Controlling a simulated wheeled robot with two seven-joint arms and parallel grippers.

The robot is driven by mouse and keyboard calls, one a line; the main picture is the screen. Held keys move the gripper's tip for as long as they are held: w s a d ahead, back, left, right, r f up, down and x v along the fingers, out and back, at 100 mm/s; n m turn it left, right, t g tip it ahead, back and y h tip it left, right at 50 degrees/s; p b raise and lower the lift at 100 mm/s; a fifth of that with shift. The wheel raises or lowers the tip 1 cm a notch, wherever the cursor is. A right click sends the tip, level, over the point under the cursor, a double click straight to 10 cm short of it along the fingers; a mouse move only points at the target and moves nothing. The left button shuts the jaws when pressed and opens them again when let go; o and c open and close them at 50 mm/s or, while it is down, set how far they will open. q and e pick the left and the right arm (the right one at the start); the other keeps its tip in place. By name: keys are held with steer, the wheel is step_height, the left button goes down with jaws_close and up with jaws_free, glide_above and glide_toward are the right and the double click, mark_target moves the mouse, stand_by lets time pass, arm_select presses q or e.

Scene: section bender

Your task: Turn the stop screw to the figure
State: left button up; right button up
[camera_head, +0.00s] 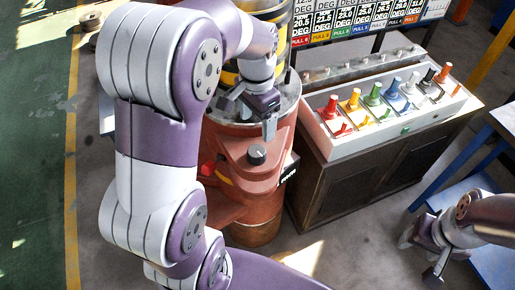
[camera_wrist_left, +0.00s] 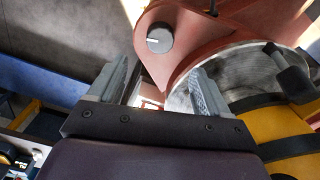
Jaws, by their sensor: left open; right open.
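A white box (camera_head: 395,122) bears a row of coloured upright screws or pegs, among them a red one (camera_head: 330,107), a green one (camera_head: 374,94) and a blue one (camera_head: 392,88). Which one is the stop screw I cannot tell. A dark knob (camera_head: 256,154) with a pale mark sits on the red-brown machine (camera_head: 248,190); in the left wrist view the knob (camera_wrist_left: 160,38) is beyond the fingers. My left gripper (camera_head: 252,113) is open and empty, above and apart from the knob. My right gripper (camera_head: 420,258) is open and empty at the lower right, away from the box.
Figure cards in degrees (camera_head: 350,20) hang behind the box. The box stands on a dark cabinet (camera_head: 360,185). A blue-framed table (camera_head: 490,150) stands at the right. The machine's yellow-banded part (camera_wrist_left: 275,118) is close to my left gripper. Floor is clear between cabinet and right gripper.

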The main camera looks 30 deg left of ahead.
mark_target(256, 150)
arm_select(q)
step_height(256, 150, down, 4)
steer(key=shift+r+b, duration=0.1)
steer(key=shift+b, duration=0.95)
step_height(256, 150, down, 7)
steer(key=shift+f+p, duration=0.1)
steer(key=shift+p, duration=0.45)
steer(key=c, duration=1)
arm_select(e)
step_height(256, 150, down, 2)
steer(key=shift+f, duration=0.25)
